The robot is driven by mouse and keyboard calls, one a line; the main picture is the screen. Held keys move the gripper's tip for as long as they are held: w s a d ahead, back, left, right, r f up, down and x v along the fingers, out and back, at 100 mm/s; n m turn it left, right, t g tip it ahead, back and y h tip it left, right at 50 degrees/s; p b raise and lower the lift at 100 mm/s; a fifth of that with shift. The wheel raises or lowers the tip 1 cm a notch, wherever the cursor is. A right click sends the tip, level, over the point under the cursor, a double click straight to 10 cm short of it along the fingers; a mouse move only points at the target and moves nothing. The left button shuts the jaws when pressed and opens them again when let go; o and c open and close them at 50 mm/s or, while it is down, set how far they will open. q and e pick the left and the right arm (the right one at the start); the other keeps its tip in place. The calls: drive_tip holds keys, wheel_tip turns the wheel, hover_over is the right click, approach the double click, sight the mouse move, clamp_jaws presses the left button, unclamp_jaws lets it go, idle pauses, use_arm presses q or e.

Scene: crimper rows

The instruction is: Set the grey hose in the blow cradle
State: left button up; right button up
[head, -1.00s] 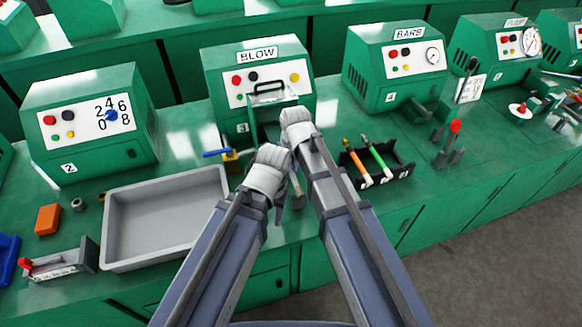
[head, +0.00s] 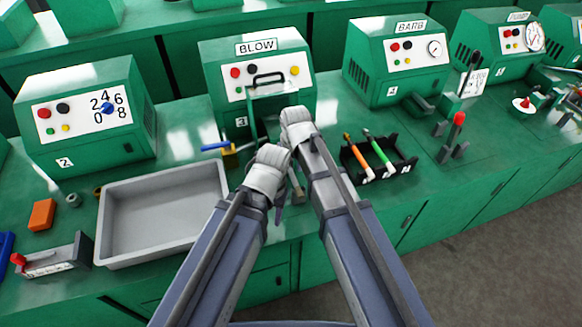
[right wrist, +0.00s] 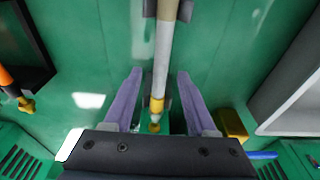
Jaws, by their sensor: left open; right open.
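The pale grey hose (right wrist: 163,60) runs down the middle of the right wrist view, its yellow end low between my right gripper's fingers. My right gripper (right wrist: 159,75) is open, one finger on each side of the hose with gaps. In the head view this gripper (head: 297,117) is in front of the BLOW machine (head: 257,65). A short part of the hose (head: 297,186) shows between my arms. My left gripper (head: 268,162) is lower and open; its hold on the hose is hidden. Grey pads flank the hose at the wrist view's top; I cannot tell whose. The cradle is mostly hidden behind my grippers.
A grey tray (head: 163,247) lies left of my arms. A blue-handled yellow valve (head: 230,158) stands left of my grippers. A black rack (head: 402,170) with orange and green hoses is at right. A red-knobbed lever (head: 458,120) stands farther right.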

use_arm(q)
drive_tip(key=shift+r, duration=0.1)
use_arm(e)
drive_tip(key=shift+r, duration=0.1)
drive_tip(key=r+p, duration=0.5)
drive_tip(key=s+r+p, duration=0.1)
drive_tip(key=r+p, duration=0.1)
drive_tip(key=p, duration=0.1)
drive_tip(key=shift+d+r, duration=0.2)
drive_tip(key=shift+r, duration=0.1)
use_arm(q)
wheel_tip(320, 180, up, 8)
drive_tip(key=shift+f, duration=0.25)
use_arm(e)
drive_tip(key=shift+f, duration=0.1)
drive_tip(key=shift+s, duration=0.1)
drive_tip(key=s+d+g+h, duration=0.1)
drive_tip(key=s+d, duration=0.1)
drive_tip(key=s, duration=0.5)
drive_tip(key=s+d+g, duration=0.1)
drive_tip(key=s+d, duration=0.2)
drive_tip(key=s, duration=0.5)
drive_tip(key=shift+s+d+h, duration=0.25)
drive_tip(key=shift+d+h, duration=0.05)
drive_tip(key=shift+h, duration=0.1)
